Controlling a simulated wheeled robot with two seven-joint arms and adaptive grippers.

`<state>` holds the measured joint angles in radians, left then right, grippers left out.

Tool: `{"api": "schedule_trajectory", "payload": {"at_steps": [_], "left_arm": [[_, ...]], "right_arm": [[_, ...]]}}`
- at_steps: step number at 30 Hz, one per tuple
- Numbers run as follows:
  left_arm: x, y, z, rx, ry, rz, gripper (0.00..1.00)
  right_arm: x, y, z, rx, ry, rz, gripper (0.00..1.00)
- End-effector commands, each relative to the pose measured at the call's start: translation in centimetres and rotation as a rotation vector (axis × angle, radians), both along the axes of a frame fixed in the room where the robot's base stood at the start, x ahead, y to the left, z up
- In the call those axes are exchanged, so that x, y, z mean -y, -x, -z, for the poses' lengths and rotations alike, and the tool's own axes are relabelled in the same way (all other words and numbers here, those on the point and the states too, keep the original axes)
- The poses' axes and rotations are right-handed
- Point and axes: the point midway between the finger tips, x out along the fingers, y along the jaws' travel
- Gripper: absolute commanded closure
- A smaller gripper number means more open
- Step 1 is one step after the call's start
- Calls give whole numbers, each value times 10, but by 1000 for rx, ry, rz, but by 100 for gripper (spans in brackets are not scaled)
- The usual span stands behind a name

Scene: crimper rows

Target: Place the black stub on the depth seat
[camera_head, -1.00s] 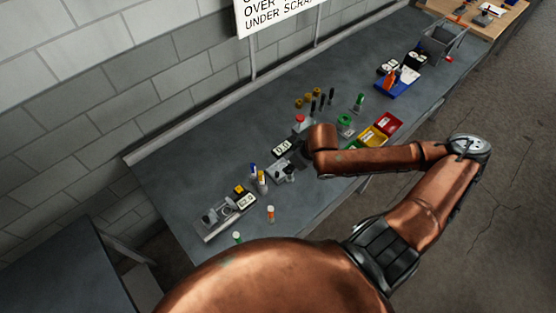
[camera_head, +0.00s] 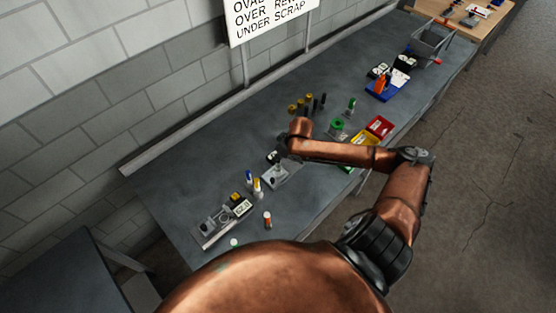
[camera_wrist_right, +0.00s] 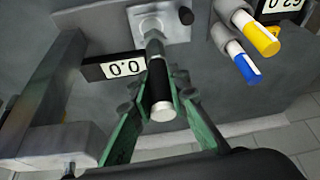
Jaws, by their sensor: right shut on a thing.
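The black stub (camera_wrist_right: 161,84) is dark-sleeved with bare metal ends. In the right wrist view my right gripper (camera_wrist_right: 160,97) is shut on it, one green finger along each side. The stub's far metal end points at the round socket of the depth seat (camera_wrist_right: 176,24), a pale plate on a grey block. I cannot tell whether the end touches the socket. The seat's display (camera_wrist_right: 127,68) reads 0.0. In the head view the seat's fixture (camera_head: 276,177) stands just below my right gripper (camera_head: 284,153), whose fingers are mostly hidden by my arm. My left gripper is not in view.
Blue and yellow crimpers or markers (camera_wrist_right: 243,62) stand beside the seat. A second gauge fixture (camera_head: 222,222) is at the bench's near left. Several dark and yellow pegs (camera_head: 308,102), red and yellow bins (camera_head: 379,127) and a blue tray (camera_head: 384,92) lie farther right.

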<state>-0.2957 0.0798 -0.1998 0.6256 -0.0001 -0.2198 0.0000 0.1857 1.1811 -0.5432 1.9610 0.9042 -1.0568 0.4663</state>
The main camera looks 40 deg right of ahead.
Motion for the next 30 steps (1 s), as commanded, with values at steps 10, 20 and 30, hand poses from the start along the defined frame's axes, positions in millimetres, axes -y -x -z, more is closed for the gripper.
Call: {"api": "schedule_trajectory", "payload": {"at_steps": [10,20,30], "left_arm": [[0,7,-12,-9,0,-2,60],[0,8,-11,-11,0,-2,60],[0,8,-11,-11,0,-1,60]], "right_arm": [[2,-5,35,1,1,-1,100],[2,-4,38,-1,1,-1,100],[2,-4,38,-1,1,-1,67]]}}
